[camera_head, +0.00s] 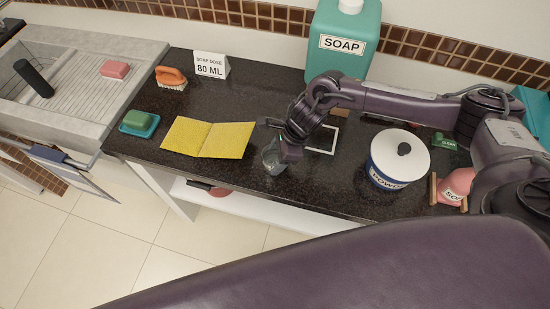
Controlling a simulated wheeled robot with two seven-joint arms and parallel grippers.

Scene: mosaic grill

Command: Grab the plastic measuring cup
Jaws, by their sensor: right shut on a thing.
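The plastic measuring cup (271,158) is a small clear cup on the dark counter, near its front edge and just right of the yellow cloth. My right gripper (281,149) reaches in from the right and is shut on the cup at its upper right side. The fingers hide part of the cup's rim. I cannot tell whether the cup still touches the counter. My left gripper is not in view.
A yellow cloth (210,138) lies left of the cup. A white square frame (333,140) lies right of it. A white-lidded powder jar (390,176) and a pink soap container (457,184) stand further right. A large green soap bottle (345,45), a dose sign (211,66) and a brush (171,77) stand behind.

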